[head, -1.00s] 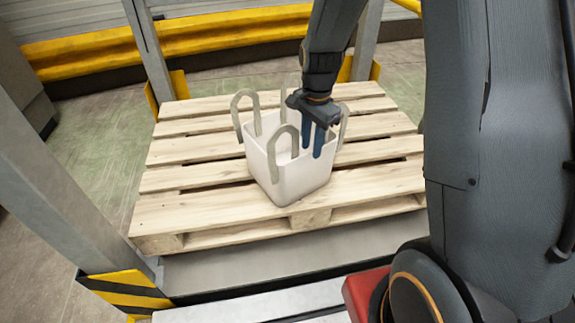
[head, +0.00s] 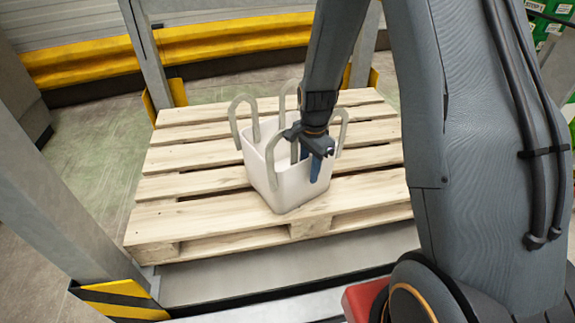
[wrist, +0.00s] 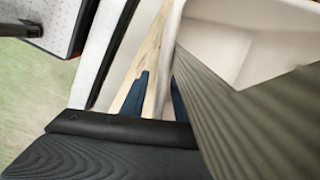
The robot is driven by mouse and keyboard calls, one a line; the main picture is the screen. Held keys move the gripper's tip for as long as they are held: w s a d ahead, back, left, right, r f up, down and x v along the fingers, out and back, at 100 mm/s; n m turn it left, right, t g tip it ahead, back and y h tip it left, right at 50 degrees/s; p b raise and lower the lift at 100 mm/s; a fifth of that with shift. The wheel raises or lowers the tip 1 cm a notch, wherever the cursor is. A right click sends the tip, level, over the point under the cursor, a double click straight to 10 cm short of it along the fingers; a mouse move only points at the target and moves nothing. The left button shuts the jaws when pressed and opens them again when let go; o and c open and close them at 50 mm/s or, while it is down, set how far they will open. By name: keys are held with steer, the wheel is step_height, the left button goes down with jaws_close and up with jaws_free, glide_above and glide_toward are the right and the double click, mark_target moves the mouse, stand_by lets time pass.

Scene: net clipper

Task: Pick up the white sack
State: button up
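The white sack (head: 285,185) stands upright and open-topped on the wooden pallet (head: 190,213), with grey-beige loop handles at its corners. My gripper (head: 315,172) is at the sack's front right, beside the front loop handle (head: 271,158), pointing down. One blue finger shows clearly against the sack's wall; the other is mostly hidden. In the wrist view, the blue fingers of my gripper (wrist: 160,95) are apart, with pallet wood and the sack's pale edge showing between them. A wide ribbed handle strap (wrist: 235,110) crosses close in front and covers part of the right finger.
A grey post with a yellow-black striped foot (head: 120,297) stands at the front left. A yellow barrier (head: 215,45) runs behind the pallet. Green crates (head: 550,15) show at the upper right. The pallet around the sack is bare.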

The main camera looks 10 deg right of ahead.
jaws_close()
stand_by(1.3)
